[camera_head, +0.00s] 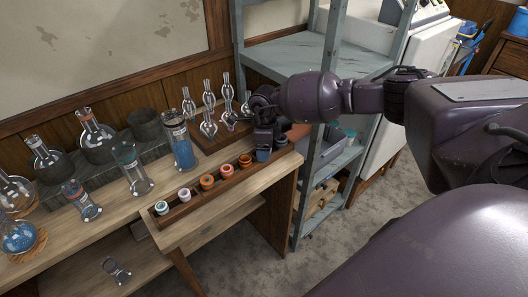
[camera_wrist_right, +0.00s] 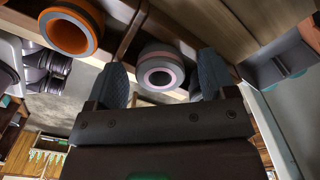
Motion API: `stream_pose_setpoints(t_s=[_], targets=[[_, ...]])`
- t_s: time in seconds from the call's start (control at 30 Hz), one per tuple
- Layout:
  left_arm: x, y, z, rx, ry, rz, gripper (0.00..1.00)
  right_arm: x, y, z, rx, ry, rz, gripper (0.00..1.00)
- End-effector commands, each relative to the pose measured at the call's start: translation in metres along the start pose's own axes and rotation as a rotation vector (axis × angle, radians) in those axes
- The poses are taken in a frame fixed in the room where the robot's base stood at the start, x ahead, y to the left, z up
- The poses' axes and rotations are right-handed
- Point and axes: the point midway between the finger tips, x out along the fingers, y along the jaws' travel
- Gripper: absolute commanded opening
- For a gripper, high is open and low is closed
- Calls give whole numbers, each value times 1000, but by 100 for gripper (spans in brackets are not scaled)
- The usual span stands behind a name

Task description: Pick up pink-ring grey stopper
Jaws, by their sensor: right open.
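The grey stopper with a pink ring (camera_wrist_right: 160,72) shows in the right wrist view, seated in the wooden rack between my two fingers. My right gripper (camera_wrist_right: 163,82) is open, with one finger on each side of the stopper; I cannot tell whether either finger touches it. In the head view my right gripper (camera_head: 272,148) is at the far right end of the rack (camera_head: 212,194) and hides this stopper. My left gripper is not in view.
Glassware (camera_head: 180,145) stands behind. A grey metal shelf (camera_head: 318,120) is close on the right.

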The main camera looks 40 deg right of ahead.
Motion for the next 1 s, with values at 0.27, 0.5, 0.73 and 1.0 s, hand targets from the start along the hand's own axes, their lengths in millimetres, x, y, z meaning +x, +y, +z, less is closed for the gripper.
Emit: stream_pose_setpoints(t_s=[0.27,0.5,0.73,1.0], targets=[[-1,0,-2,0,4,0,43,-1,0,0,0,-1,-1,63],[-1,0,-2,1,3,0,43,-1,0,0,0,-1,-1,30],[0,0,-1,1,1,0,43,-2,0,0,0,-2,-1,30],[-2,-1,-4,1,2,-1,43,-31,-2,1,0,-5,-5,30]])
